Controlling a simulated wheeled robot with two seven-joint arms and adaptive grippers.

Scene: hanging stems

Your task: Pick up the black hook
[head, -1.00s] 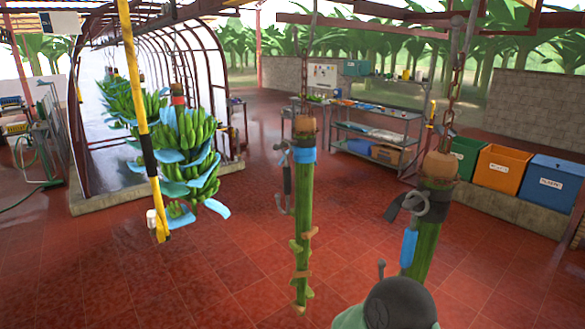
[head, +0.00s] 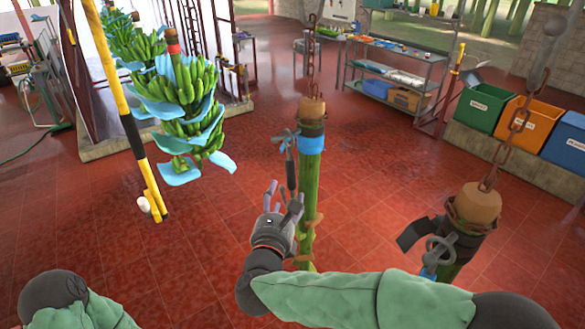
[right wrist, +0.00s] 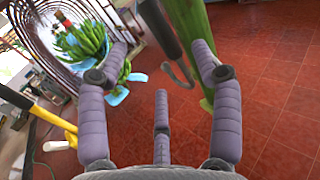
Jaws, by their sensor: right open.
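The black hook (head: 290,165) hangs upright along the left side of the middle green stem (head: 310,175), by the stem's blue band, in the head view. In the right wrist view its dark shaft (right wrist: 160,28) comes down from the top and ends in a thin grey curved tip between my fingers. My right gripper (head: 282,195) is open and empty, with its fingers pointing up just below and beside the hook. The right wrist view shows the spread fingers (right wrist: 160,55), with the hook apart from them. My left gripper is out of view.
Another stem (head: 465,245) hangs at the right with a grey hook (head: 440,250) with a blue handle on it. A banana bunch (head: 190,105) and a yellow-black pole (head: 130,125) are at the left. A metal shelf (head: 400,65) and bins (head: 520,120) stand behind. Red floor is open between.

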